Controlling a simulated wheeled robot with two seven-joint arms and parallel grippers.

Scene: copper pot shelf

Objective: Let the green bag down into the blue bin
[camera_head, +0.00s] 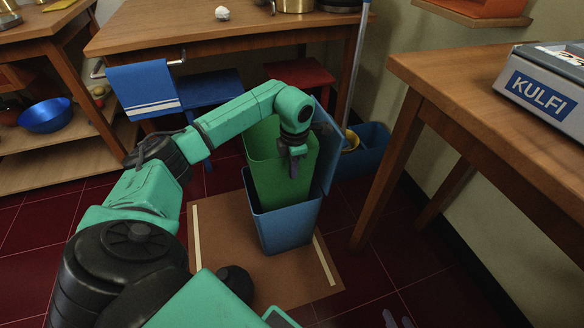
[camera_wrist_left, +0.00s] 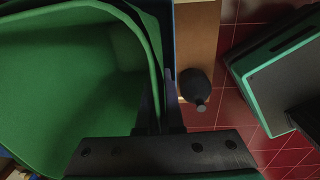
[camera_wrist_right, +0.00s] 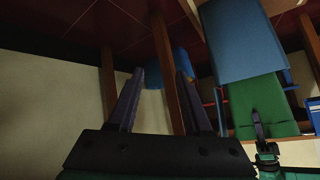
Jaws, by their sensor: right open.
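The green bag (camera_head: 270,165) stands upright with its lower part inside the blue bin (camera_head: 287,228) and its upper part well above the bin's front rim. The bin's blue lid (camera_head: 328,150) stands open behind and to the right. My left gripper (camera_head: 294,172) points down and is shut on the bag's rim. The left wrist view shows the fingers (camera_wrist_left: 160,105) at the wall of the open-mouthed green bag (camera_wrist_left: 75,90). My right gripper (camera_wrist_right: 158,80) is open and empty, away from the bag; its tips (camera_head: 397,320) show at the head view's bottom edge. The bag's bottom is hidden.
The bin stands on a brown mat (camera_head: 225,245) with pale strips. A blue container (camera_head: 365,152) is behind it at right. Wooden tables stand at the back (camera_head: 225,35) and right (camera_head: 440,75), with blue (camera_head: 215,87) and red (camera_head: 300,74) stools under the back one.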

